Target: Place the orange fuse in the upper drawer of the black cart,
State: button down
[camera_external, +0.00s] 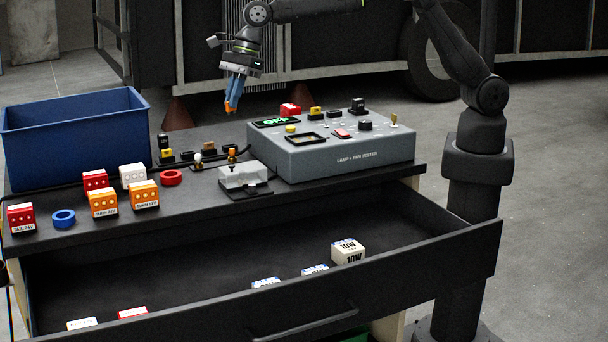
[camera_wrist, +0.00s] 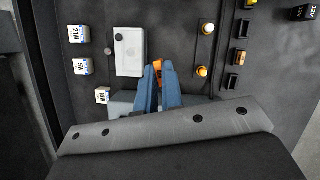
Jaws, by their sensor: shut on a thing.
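My gripper (camera_external: 232,100) is shut on the orange fuse (camera_external: 228,106) and holds it in the air above the back of the cart top. In the wrist view the orange fuse (camera_wrist: 158,70) shows between the blue fingertips (camera_wrist: 160,84), mostly hidden by them. The black cart (camera_external: 215,215) has its upper drawer (camera_external: 400,275) pulled open, in front of and below the gripper. White labelled blocks lie in it, including a 10W block (camera_external: 348,251), and a red block (camera_external: 132,312).
On the cart top are a blue bin (camera_external: 75,140), a grey lamp and fan tester (camera_external: 345,155), a clear-lidded holder (camera_external: 243,176), red, white and orange blocks (camera_external: 103,202), and a blue ring (camera_external: 64,218). The drawer's middle floor has bare room.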

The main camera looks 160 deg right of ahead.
jog(key=w+a+n, duration=0.1)
jog(key=w+a, duration=1.3)
jog(key=a, duration=0.5)
jog(key=shift+t, duration=0.3)
jog(key=f, duration=3.2)
jog(key=shift+w+a+f, duration=0.25)
jog(key=shift+f, duration=0.1)
jog(key=c, duration=2)
grip_release()
jog(key=shift+f, duration=0.15)
jog(key=o, duration=0.4)
jog(key=shift+o, duration=0.2)
jog(key=v, duration=1.2)
jog(key=shift+r, duration=0.25)
jog(key=shift+d+f, duration=0.1)
